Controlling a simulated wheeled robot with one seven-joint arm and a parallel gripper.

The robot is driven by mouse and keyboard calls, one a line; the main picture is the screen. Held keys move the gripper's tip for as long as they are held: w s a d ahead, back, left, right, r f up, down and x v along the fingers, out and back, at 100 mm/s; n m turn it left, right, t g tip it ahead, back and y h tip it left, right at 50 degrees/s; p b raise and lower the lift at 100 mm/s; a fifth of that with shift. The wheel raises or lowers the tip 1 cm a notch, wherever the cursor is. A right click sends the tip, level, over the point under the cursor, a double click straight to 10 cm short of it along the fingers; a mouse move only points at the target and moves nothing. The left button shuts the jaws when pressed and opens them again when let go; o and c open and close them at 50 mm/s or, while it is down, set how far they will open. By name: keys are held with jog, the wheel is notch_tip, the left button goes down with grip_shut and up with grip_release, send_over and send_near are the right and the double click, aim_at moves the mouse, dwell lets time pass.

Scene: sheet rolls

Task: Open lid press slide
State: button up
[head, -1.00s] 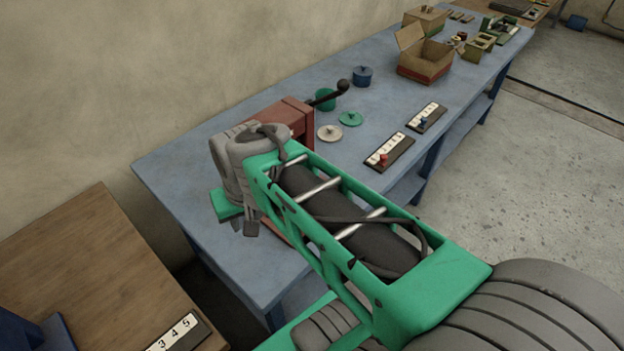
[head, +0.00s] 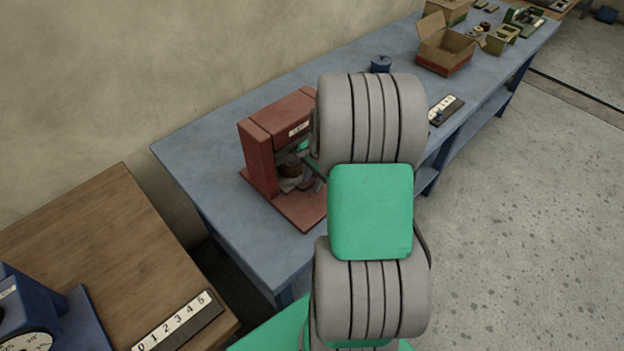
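The red press (head: 278,128) stands on the blue table, left of my arm. Its upper body carries a small white label, and a flat red base plate extends towards me. In its opening a small brown and grey round part (head: 290,171) shows, partly hidden. My arm covers the press's right side, so its slide and lever cannot be made out. My gripper (head: 310,166) is mostly hidden behind the arm, at the press's opening. Only small green and grey pieces of it seem to show there. Whether its fingers are open or touch anything cannot be seen.
The blue table (head: 222,130) runs to the back right. A blue lidded pot (head: 380,64), a number strip (head: 445,109) and an open cardboard box (head: 447,50) stand beyond my arm. A wooden table (head: 75,235) at front left bears a blue dial device (head: 30,320) and a number strip (head: 178,322).

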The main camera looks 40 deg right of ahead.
jog(key=shift+c, duration=0.2)
grip_shut()
dwell(1.1)
